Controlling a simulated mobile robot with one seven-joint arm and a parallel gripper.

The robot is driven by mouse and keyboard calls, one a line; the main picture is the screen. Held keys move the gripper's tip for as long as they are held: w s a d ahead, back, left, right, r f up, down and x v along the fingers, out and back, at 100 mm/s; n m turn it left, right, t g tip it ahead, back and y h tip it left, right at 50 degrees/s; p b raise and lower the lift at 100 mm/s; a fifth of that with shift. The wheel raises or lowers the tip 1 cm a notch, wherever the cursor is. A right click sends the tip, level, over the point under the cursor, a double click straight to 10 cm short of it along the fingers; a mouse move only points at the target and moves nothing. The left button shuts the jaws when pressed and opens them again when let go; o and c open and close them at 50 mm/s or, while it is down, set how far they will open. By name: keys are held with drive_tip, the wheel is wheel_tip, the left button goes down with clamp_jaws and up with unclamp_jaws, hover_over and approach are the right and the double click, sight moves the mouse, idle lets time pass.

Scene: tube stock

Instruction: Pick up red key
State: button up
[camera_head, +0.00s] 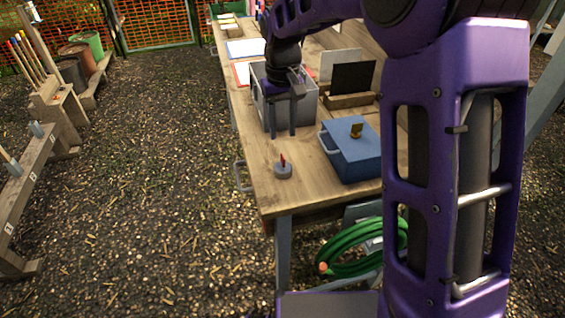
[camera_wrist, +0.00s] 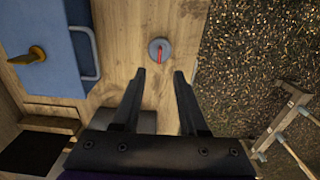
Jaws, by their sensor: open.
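The red key (camera_head: 282,160) stands upright on a small round grey base (camera_head: 284,172) near the left front part of the wooden table. In the wrist view the red key (camera_wrist: 159,55) shows on its grey base (camera_wrist: 152,48), beyond the fingertips. My gripper (camera_head: 282,135) hangs over the table, farther back than the key, in front of a grey box. Its two fingers are apart with nothing between them. The gripper also shows in the wrist view (camera_wrist: 159,72), pointing toward the key but not touching it.
A grey box (camera_head: 308,105) stands behind. The wooden table (camera_head: 255,180) is bare around the key's base. A green hose (camera_head: 335,270) hangs below.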

sight(283, 156)
wheel_tip(283, 156, down, 9)
drive_tip(key=shift+f+b, duration=0.2)
drive_tip(key=shift+b, duration=0.35)
clamp_jaws()
